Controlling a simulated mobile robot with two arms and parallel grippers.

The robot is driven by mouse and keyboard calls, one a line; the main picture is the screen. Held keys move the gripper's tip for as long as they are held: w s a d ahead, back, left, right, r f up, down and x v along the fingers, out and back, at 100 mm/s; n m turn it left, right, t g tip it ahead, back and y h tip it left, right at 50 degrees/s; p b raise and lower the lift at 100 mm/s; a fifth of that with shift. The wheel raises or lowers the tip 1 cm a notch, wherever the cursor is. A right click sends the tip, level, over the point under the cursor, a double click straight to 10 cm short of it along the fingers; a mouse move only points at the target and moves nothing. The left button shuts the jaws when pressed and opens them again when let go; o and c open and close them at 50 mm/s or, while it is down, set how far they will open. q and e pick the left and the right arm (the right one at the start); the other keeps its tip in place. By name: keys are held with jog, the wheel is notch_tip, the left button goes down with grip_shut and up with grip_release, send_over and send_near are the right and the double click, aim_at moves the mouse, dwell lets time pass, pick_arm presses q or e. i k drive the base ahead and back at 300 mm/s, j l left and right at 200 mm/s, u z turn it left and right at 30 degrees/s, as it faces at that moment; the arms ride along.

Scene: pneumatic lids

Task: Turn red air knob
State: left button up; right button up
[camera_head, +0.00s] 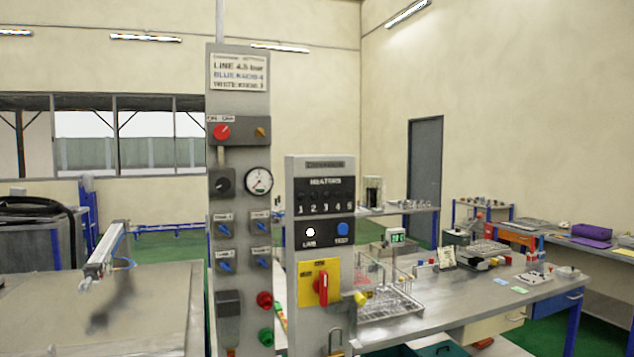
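A round red knob (222,131) sits on a dark grey box near the top of the tall grey control panel (239,70), under a small label. A small orange-brown knob (261,132) is to its right on the same box. The red knob is fully visible and nothing touches it. Below are a black knob (223,182), a round white gauge (258,181) and several blue knobs, one of them at the upper left (223,229). Neither of my grippers shows in the head view.
A shorter heater panel (320,165) with a red-handled switch (321,287) on a yellow plate stands to the right. A workbench (480,300) with a wire rack and small parts is beyond it. A grey metal-topped tank (140,290) with a cylinder on it is at left.

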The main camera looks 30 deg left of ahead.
aim_at(221, 132)
jog(key=u, duration=1.25)
